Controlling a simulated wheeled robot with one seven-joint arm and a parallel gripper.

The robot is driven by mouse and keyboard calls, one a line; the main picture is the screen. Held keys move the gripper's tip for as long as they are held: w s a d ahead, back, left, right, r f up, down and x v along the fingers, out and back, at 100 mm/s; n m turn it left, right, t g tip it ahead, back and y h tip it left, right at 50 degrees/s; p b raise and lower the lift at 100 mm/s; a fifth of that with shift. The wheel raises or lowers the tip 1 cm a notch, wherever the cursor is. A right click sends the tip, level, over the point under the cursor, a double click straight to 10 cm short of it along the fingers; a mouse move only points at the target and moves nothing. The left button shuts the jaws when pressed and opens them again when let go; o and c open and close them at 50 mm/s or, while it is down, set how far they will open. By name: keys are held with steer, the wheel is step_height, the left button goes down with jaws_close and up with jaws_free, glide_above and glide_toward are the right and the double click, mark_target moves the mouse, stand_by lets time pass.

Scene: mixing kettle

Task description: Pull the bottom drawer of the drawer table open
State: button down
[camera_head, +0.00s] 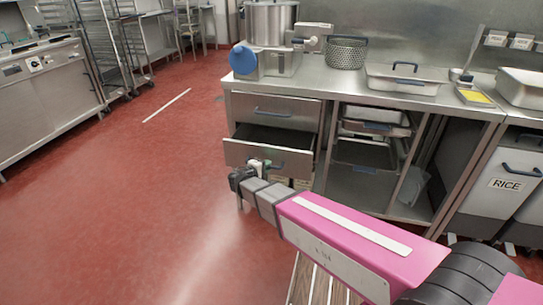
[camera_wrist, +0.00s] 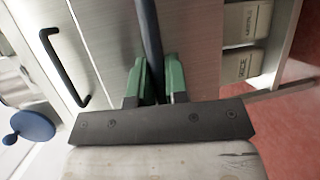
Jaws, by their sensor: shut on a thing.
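The drawer table (camera_head: 275,110) stands in the middle of the head view. Its bottom drawer (camera_head: 240,152) is partly open: the front stands out from the table and a dark gap shows above it. My gripper (camera_head: 258,164) is at this drawer's front. In the wrist view my green-fingered gripper (camera_wrist: 160,82) is shut on the dark bar handle (camera_wrist: 149,35), with one finger on each side. The top drawer (camera_head: 278,104) is closed, and its handle (camera_wrist: 66,70) shows at left in the wrist view. My gripper and arm hide part of the bottom drawer's front.
A mixing kettle (camera_head: 268,25), a perforated basket (camera_head: 346,53) and a steel pan (camera_head: 402,78) stand on the worktop. Open shelves with trays (camera_head: 362,153) are right of the drawers. RICE bins (camera_head: 505,185) stand further right. The red floor at left is clear.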

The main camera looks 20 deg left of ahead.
steer(key=s, duration=1.8)
steer(key=shift+s, duration=0.2)
steer(key=c, duration=1.1)
jaws_free()
steer(key=shift+c, duration=0.2)
steer(key=v, duration=1)
steer(key=shift+s+a, duration=0.2)
steer(key=shift+s, duration=0.2)
